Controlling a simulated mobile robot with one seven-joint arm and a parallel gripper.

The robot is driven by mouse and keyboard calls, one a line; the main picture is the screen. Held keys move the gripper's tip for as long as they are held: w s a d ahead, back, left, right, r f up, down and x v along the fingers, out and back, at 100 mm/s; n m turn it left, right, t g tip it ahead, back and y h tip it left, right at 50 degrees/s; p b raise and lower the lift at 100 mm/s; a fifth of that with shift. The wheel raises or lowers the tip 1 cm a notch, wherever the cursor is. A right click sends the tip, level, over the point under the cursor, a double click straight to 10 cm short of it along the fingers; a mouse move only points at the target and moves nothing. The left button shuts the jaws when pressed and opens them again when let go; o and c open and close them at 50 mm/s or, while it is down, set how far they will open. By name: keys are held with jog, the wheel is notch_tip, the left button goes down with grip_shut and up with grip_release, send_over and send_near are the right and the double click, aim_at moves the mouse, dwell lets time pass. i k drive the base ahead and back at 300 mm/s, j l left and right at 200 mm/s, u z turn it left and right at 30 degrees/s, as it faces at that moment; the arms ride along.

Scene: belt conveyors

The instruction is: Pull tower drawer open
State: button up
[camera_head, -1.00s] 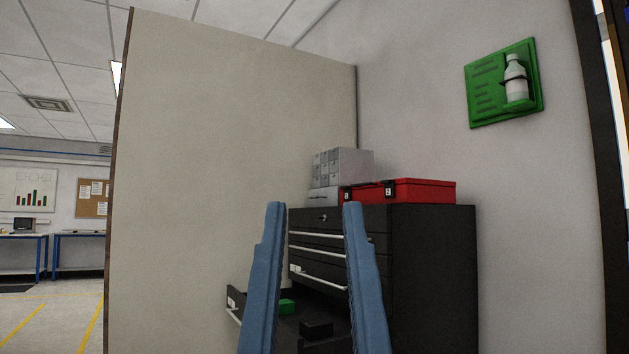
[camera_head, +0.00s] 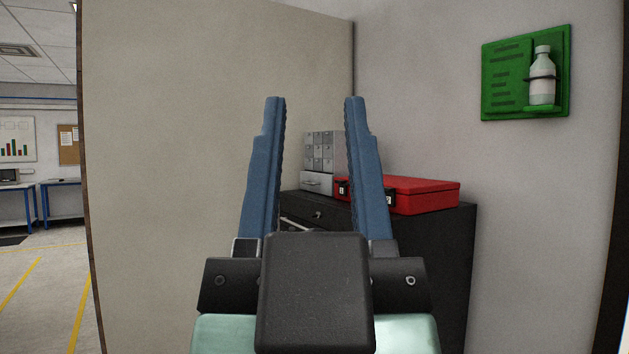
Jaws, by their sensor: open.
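The black drawer tower (camera_head: 453,265) stands against the wall, right of centre. My gripper (camera_head: 315,100) is open and empty, its two blue fingers pointing up in front of the tower. Between the fingers, a small part of the tower's front shows, with a keyhole and a piece of a light bar handle (camera_head: 296,224). My gripper body hides the lower drawers, so I cannot tell how they stand now. I see no contact between fingers and handle.
A red case (camera_head: 425,193) and a grey small-drawer cabinet (camera_head: 320,155) sit on the tower. A beige partition (camera_head: 180,150) stands at left. A green eyewash board (camera_head: 507,80) with a white bottle hangs on the right wall. Open floor (camera_head: 45,290) lies far left.

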aim_at(324, 183)
jog(key=i+j+z, duration=0.35)
jog(key=i+j, duration=0.75)
jog(key=i, duration=0.5)
jog(key=i+j+z, duration=0.4)
jog(key=i+j, duration=1.1)
